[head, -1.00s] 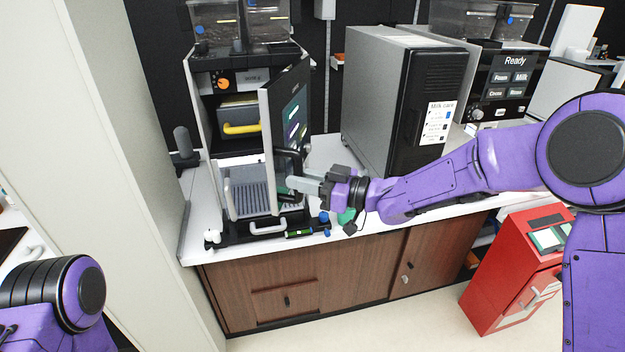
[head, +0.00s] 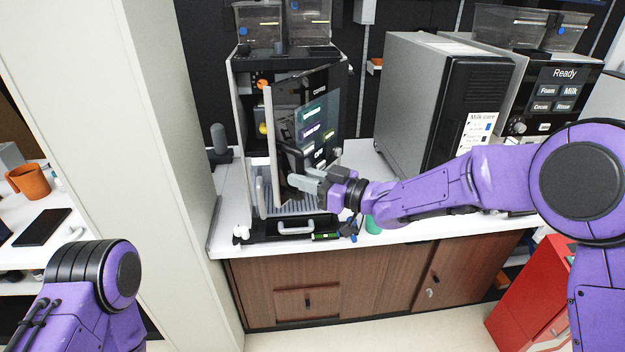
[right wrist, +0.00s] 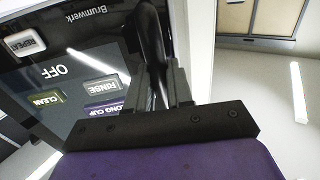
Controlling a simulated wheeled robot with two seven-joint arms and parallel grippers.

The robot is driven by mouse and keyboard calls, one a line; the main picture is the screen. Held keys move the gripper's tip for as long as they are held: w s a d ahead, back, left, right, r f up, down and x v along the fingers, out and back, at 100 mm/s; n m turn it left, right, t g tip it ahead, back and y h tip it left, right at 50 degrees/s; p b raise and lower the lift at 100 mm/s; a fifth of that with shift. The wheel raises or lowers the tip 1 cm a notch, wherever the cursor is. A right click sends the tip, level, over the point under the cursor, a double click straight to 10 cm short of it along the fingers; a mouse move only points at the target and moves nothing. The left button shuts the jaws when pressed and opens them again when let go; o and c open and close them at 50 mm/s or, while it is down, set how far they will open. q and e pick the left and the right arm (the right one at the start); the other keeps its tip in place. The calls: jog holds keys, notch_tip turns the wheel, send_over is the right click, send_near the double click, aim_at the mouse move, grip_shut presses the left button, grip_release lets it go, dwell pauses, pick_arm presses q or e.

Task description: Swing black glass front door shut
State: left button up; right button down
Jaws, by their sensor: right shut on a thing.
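The black glass front door (head: 318,112) of the coffee machine (head: 240,120) stands partly open. Its lit button face is turned toward the right, and its pale free edge (head: 270,150) is toward me. My right gripper (head: 296,182) is at the lower part of the door. In the right wrist view, its fingers (right wrist: 163,88) are shut on the black door handle (right wrist: 150,35), and the door's button panel (right wrist: 65,75) fills the left. The machine's inside shows left of the door. My left gripper is out of view; only part of the left arm shows.
A drip tray (head: 270,228) with a white handle lies below the door. A grey unit (head: 415,95) stands to the right on the white counter. A tall pale panel (head: 140,110) stands at the left. A red bin (head: 530,300) is at lower right.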

aim_at(285, 173)
jog(key=shift+x, duration=2.35)
jog(key=shift+a, duration=0.1)
jog(key=w+p+x, duration=0.1)
jog(key=x, duration=0.5)
jog(key=shift+w, duration=0.25)
jog(key=c, duration=0.9)
grip_release()
